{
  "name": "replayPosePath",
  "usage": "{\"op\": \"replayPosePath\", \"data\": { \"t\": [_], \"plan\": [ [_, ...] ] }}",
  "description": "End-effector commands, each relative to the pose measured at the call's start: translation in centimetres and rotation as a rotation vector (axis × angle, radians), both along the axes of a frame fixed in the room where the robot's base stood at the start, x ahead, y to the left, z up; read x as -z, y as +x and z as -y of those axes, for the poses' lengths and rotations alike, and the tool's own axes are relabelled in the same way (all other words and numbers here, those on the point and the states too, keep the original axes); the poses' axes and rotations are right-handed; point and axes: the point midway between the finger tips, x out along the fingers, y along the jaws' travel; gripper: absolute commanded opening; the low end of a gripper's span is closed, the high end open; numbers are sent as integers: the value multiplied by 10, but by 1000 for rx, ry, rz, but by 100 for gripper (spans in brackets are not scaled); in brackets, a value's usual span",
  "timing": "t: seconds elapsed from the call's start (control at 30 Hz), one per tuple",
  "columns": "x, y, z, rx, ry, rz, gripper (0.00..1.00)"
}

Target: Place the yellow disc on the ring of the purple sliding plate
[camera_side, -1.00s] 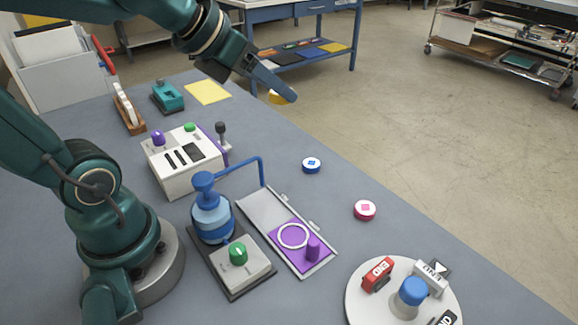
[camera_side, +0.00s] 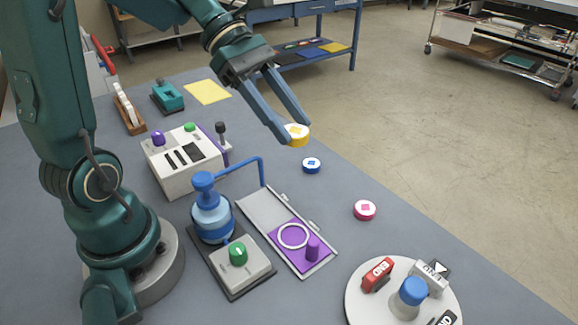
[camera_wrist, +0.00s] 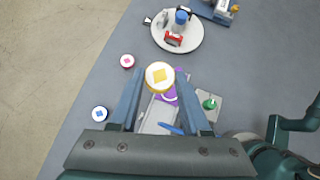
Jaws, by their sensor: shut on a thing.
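My gripper (camera_side: 291,132) is shut on the yellow disc (camera_side: 297,134) and holds it in the air above the table, up and to the left of the blue disc in the side view. The yellow disc (camera_wrist: 160,76) shows a square mark on top between my fingertips in the wrist view. The purple sliding plate (camera_side: 314,267) lies in a grey track (camera_side: 262,212) on the table. It carries a white ring (camera_side: 293,236) and a purple knob (camera_side: 313,248). The ring is empty. In the wrist view the disc and fingers partly hide the purple plate (camera_wrist: 173,98).
A blue disc (camera_side: 311,166) and a pink disc (camera_side: 365,210) lie right of the track. A blue pump bottle (camera_side: 211,216) with a blue bent rod stands left of it. A white turntable (camera_side: 361,308) with stamps is at the front right. A white control box (camera_side: 180,178) stands behind.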

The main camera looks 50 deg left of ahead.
Motion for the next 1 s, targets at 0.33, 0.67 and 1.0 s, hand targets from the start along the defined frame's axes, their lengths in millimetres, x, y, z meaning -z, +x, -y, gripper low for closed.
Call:
{"op": "replayPosePath", "data": {
  "t": [0.33, 0.67, 1.0],
  "plan": [
    [28, -6, 23, 673, -7, 4, 0],
    [80, -11, 35, 1011, -25, 8, 0],
    [105, -14, 38, 1013, -29, 18, 0]
  ]
}}
